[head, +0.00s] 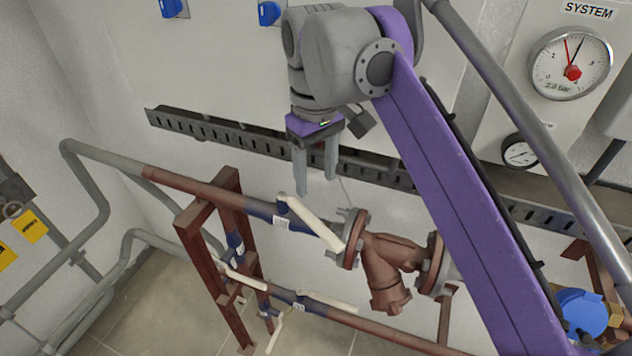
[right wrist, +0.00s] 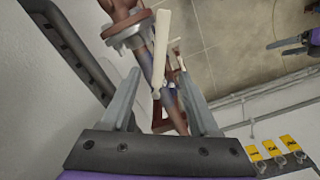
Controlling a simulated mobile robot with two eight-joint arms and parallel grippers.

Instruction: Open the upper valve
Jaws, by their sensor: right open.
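The upper valve has a long cream lever (head: 314,223) and a dark blue body (head: 262,211) on the upper brown pipe. The lever slants down to the right, at an angle to the pipe, its lower end near a flange. My right gripper (head: 315,185) is open and empty, pointing down just above the lever's upper left end. In the right wrist view the lever (right wrist: 162,45) shows between the two open fingers (right wrist: 158,80), apparently beyond them. Contact is not visible. Part of my left gripper (right wrist: 290,46) shows at the right edge there; its opening is unclear.
A lower pipe carries more cream levers (head: 325,301). A flanged brown fitting (head: 390,265) sits right of the upper valve. A brown frame (head: 196,220) supports the pipes at left. A slotted cable tray (head: 230,135) runs along the wall behind my gripper. Gauges (head: 571,65) hang at upper right.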

